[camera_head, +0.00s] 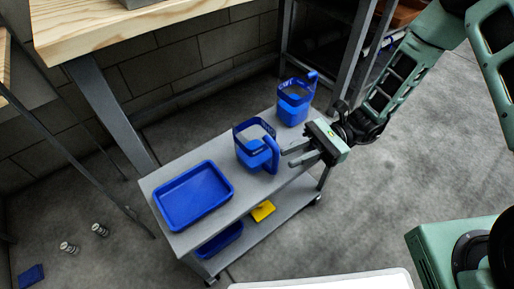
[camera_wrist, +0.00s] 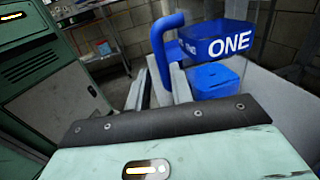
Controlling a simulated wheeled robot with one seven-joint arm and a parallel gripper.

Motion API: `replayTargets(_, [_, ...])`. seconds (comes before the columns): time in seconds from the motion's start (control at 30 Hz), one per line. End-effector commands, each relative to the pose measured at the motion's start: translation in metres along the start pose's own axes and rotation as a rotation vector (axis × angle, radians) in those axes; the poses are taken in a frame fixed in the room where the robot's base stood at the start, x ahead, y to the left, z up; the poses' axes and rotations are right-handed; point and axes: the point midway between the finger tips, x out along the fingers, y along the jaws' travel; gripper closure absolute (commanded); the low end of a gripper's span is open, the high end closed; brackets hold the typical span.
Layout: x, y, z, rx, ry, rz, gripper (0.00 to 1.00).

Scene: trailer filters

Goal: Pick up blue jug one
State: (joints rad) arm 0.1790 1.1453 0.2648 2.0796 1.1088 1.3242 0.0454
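Blue jug one (camera_head: 257,155) stands upright on the grey cart top, with its handle toward my gripper. In the wrist view the jug (camera_wrist: 222,48) shows the white word "ONE" on its band, and its curved handle (camera_wrist: 157,45) rises at the left. My gripper (camera_head: 288,157) is open, its fingers pointing left at the handle. In the wrist view the fingers (camera_wrist: 160,88) stand apart, with the lower handle lined up between them. I cannot tell whether they touch it. The jug's lower part is partly hidden by a finger in that view.
A second blue jug (camera_head: 293,108) stands behind on the same cart (camera_head: 215,228). A blue tray (camera_head: 194,196) lies at the cart's near left end. The lower shelf holds a yellow item (camera_head: 263,211) and another blue tray (camera_head: 219,240). A wooden table (camera_head: 90,38) overhangs at upper left.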

Motion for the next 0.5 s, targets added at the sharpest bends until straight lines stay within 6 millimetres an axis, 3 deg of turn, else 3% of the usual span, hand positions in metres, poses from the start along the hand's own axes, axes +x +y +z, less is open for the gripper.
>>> replayTargets(0.3, [0.041, -0.003, -0.005, -0.001, -0.001, 0.003, 0.78])
replayTargets(0.5, [0.052, -0.003, -0.003, -0.001, -0.001, 0.0, 0.78])
